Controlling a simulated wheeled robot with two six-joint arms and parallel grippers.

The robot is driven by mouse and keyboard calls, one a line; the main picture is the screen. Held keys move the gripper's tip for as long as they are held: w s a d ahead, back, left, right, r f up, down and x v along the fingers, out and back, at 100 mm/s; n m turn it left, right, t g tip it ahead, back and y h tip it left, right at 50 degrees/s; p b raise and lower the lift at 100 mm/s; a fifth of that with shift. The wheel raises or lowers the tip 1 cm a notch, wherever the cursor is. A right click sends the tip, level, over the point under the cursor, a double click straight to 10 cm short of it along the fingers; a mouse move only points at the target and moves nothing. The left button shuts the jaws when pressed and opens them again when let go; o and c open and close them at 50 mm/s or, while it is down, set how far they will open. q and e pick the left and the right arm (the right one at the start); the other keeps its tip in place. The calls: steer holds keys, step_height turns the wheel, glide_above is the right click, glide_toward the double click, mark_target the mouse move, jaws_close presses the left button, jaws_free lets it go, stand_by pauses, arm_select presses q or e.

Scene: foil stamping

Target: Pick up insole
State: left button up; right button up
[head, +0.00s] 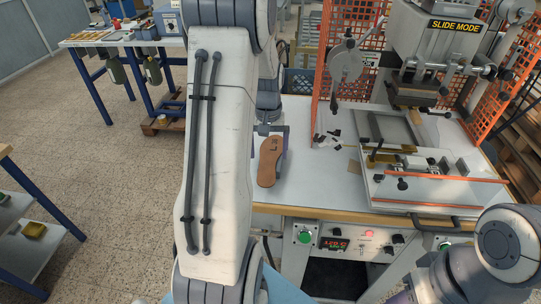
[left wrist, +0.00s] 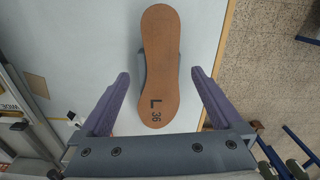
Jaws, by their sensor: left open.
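A brown insole (head: 270,161) marked "L 36" lies on the pale worktop, left of the stamping machine. In the left wrist view the insole (left wrist: 160,62) runs lengthwise away from me, its marked end closest. Something grey shows under its edges. My left gripper (left wrist: 159,78) is open, with one purple finger on each side of the insole and a gap to both. No finger is seen touching it. In the head view my left arm hides much of that gripper. My right gripper does not show clearly; only part of my right arm is at the lower right.
The stamping machine (head: 437,50) with its sliding bed (head: 430,190) stands on the right, with orange mesh guards (head: 350,80) behind. Small dark and white pieces (head: 328,138) lie on the worktop (head: 310,185). The worktop around the insole is mostly clear.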

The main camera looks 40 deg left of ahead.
mark_target(267, 167)
arm_select(q)
steer(key=shift+s+a+f+p, duration=0.15)
steer(key=shift+f+p, duration=0.35)
steer(key=shift+f, duration=1.55)
steer(key=shift+c, duration=0.3)
steer(key=c, duration=1.4)
